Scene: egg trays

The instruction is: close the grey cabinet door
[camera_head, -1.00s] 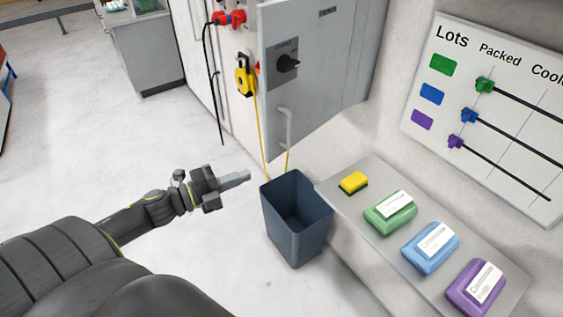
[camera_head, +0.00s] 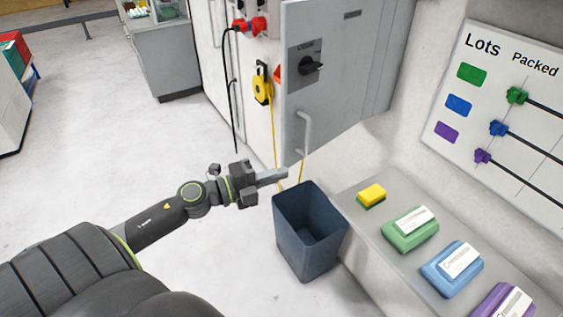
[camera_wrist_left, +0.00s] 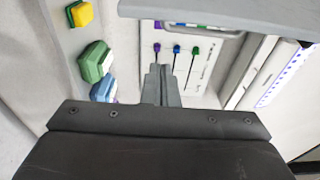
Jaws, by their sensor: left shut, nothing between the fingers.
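The grey cabinet door (camera_head: 345,75) stands open at the upper middle of the head view, swung out from the wall. It bears a black rotary knob on a dark plate and a pale vertical handle (camera_head: 305,132) near its lower left edge. My left gripper (camera_head: 284,174) is shut and empty. In the head view it shows just below and left of the handle, with no clear contact. In the left wrist view its fingers (camera_wrist_left: 160,72) are together, and a grey panel edge, seemingly the door (camera_wrist_left: 215,12), crosses above them. My right gripper is not in view.
A dark blue bin (camera_head: 311,235) stands on the floor below the door. A grey shelf (camera_head: 352,199) at the right holds a yellow sponge (camera_head: 372,193) and several wrapped packs. A yellow cord hangs by the cabinet.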

